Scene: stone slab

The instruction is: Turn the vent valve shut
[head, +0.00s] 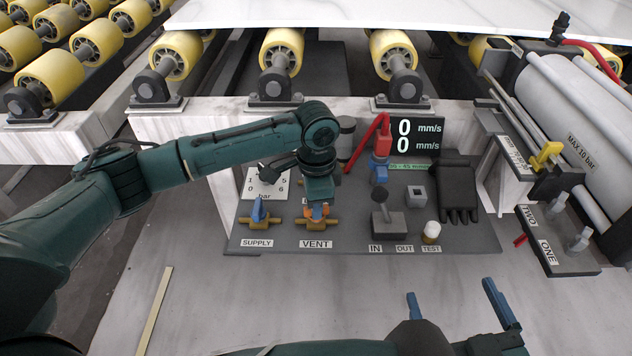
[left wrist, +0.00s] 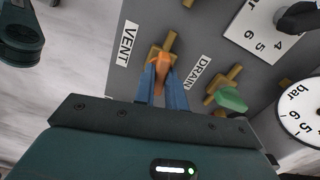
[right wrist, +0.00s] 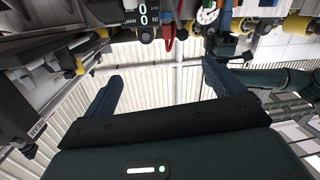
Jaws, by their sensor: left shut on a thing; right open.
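The vent valve, with an orange handle (left wrist: 160,62) on a brass body, sits on the grey panel by the VENT label (head: 316,244). In the head view its orange handle (head: 312,212) shows just below my left gripper (head: 318,207). In the left wrist view my left gripper (left wrist: 163,80) is shut on the orange handle, with a blue finger on each side. The handle points roughly along the brass pipe in that view. My right gripper (head: 458,302) is open and empty, low in the head view, well in front of the panel; its open fingers (right wrist: 160,85) also show in the right wrist view.
The blue SUPPLY valve (head: 259,211) stands just left of the vent valve. A green DRAIN handle (left wrist: 231,99) and a bar gauge (left wrist: 301,112) are close by. A lever (head: 381,205), a TEST button (head: 431,232) and a black glove (head: 458,190) are to the right.

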